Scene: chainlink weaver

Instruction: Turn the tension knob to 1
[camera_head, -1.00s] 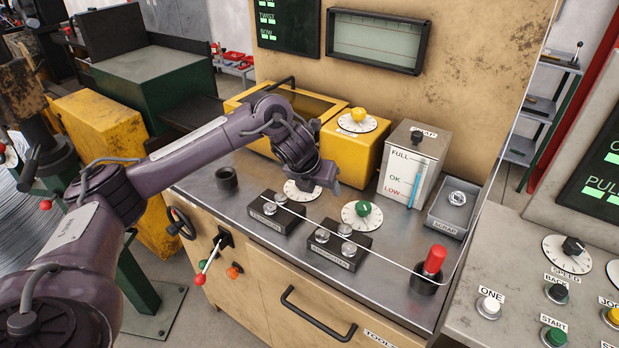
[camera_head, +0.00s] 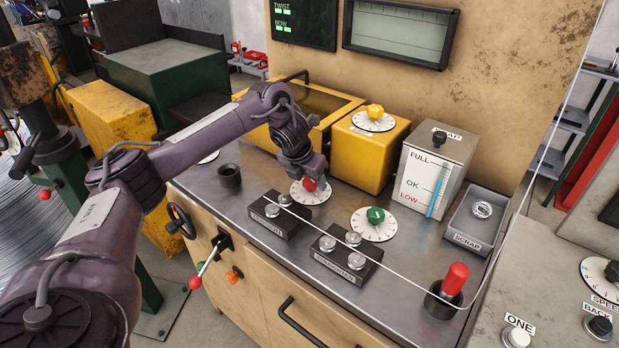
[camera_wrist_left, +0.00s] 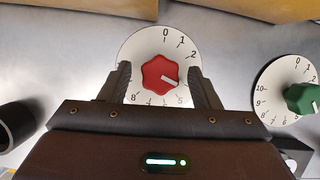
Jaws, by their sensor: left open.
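A red knob (camera_head: 309,184) sits on a white numbered dial (camera_head: 311,197) on the metal bench top. My left gripper (camera_head: 305,177) is over it, pointing down. In the left wrist view the red knob (camera_wrist_left: 160,74) lies between the two open fingers (camera_wrist_left: 162,84), with a gap on each side. Its white pointer mark aims to the lower right, past 2 and short of 5; the finger hides the numbers there. A green knob (camera_head: 376,215) and a yellow knob (camera_head: 375,110) have similar dials. My right gripper is out of view.
Two black button boxes (camera_head: 346,262) stand in front of the dials. A black cup (camera_head: 230,177) is left of the gripper. A yellow box (camera_head: 368,150) stands behind. A red-handled tool in a holder (camera_head: 453,281) is at the right front, near a thin wire.

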